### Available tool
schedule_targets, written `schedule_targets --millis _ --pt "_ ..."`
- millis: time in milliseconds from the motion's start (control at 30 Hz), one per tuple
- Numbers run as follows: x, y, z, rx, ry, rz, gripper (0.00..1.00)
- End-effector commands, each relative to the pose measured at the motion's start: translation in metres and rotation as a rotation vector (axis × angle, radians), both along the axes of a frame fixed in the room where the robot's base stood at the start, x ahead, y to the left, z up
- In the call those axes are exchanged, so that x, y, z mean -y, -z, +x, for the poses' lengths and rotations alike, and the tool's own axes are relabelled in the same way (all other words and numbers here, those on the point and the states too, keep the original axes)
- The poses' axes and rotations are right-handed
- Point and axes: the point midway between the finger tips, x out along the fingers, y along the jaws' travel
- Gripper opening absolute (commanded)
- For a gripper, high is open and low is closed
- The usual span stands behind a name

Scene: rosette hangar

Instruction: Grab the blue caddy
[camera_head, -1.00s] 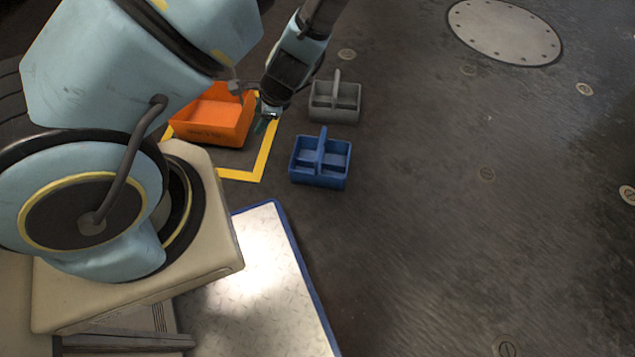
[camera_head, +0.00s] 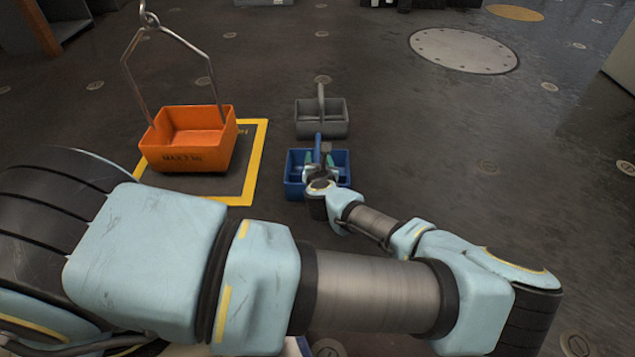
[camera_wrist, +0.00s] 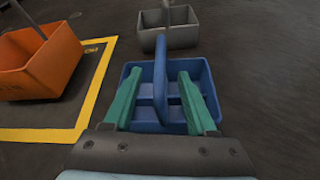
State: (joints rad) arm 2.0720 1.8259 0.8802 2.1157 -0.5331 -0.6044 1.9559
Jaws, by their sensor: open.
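The blue caddy (camera_head: 294,178) stands upright on the dark floor, right of the yellow-bordered square. In the wrist view the blue caddy (camera_wrist: 208,76) is straight ahead, its upright handle rising in the middle. My gripper (camera_wrist: 169,84) is open, with one green finger on each side of the handle. The fingers appear over the caddy's compartments; I cannot tell whether they touch the handle. In the head view my gripper (camera_head: 319,163) is at the caddy and my wrist hides part of its near side.
A grey caddy (camera_head: 321,125) stands just behind the blue one. An orange bin (camera_head: 187,158) with a metal hanger sits on the yellow-bordered mat (camera_head: 249,165) to the left. The floor to the right is clear, with a round metal plate (camera_head: 463,50) farther back.

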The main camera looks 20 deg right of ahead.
Motion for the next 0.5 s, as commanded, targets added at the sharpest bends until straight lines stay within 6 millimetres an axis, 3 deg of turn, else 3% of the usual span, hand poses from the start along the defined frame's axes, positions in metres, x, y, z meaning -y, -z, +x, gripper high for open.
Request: schedule_targets --millis 500 --pt "0.021 0.026 0.050 -0.005 -0.007 -0.006 0.57"
